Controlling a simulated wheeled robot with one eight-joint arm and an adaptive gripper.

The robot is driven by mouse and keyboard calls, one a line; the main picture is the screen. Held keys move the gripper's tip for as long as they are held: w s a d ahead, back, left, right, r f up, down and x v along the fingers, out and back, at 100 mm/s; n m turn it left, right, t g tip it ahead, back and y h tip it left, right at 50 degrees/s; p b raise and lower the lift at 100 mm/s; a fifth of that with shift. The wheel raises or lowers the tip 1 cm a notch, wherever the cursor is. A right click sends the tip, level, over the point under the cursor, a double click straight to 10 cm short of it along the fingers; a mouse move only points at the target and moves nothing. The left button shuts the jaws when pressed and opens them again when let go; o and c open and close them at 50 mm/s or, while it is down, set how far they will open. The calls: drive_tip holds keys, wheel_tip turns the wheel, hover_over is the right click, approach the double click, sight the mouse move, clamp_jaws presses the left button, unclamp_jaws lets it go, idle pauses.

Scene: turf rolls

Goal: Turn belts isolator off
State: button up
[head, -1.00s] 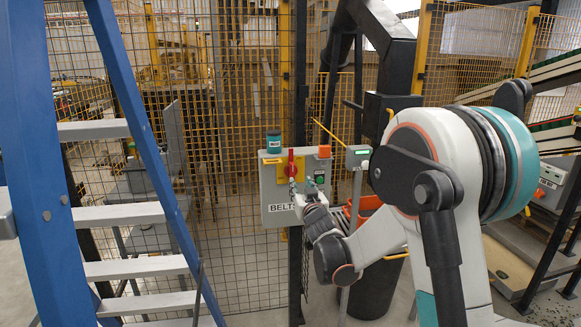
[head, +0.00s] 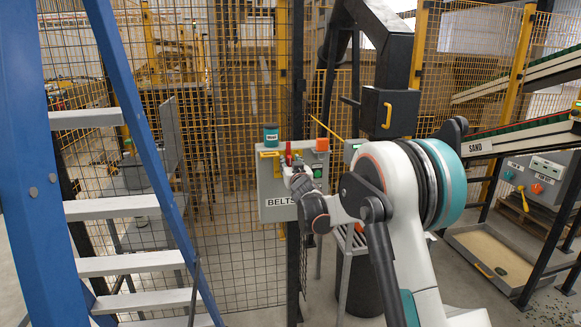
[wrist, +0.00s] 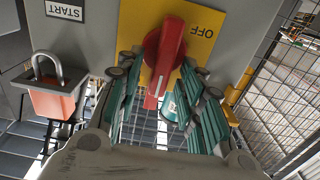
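The belts isolator is a grey box (head: 272,207) marked BELTS on the mesh fence. Its red rotary handle (head: 288,152) is partly hidden by my gripper (head: 293,172) in the head view. In the wrist view the red handle (wrist: 166,48) stands nearly upright on a yellow plate (wrist: 200,22). An OFF label (wrist: 202,32) shows upside down to the handle's right. My gripper (wrist: 158,78) is open, with one teal finger on each side of the handle and visible gaps to it.
A teal container (head: 271,135) stands on top of the box. A blue stepladder (head: 130,110) is at the left. A dark bin (head: 362,285) stands below my arm.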

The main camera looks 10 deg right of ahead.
clamp_jaws()
drive_tip(key=shift+n, duration=0.3)
drive_tip(key=n+p, duration=0.1)
drive_tip(key=n, duration=0.1)
drive_tip(key=shift+a+n+p, duration=0.3)
drive_tip(key=shift+n+p, duration=0.05)
drive_tip(key=shift+n, duration=0.05)
drive_tip(key=n, duration=0.2)
drive_tip(key=shift+a+f+n+p, duration=0.1)
drive_tip(key=shift+a+n+p, duration=0.1)
drive_tip(key=shift+n+p, duration=0.1)
drive_tip(key=n, duration=0.4)
drive_tip(key=f+n, duration=0.1)
drive_tip(key=n, duration=0.3)
drive_tip(key=a+n, duration=0.1)
drive_tip(key=n, duration=0.2)
drive_tip(key=shift+f+n, duration=0.4)
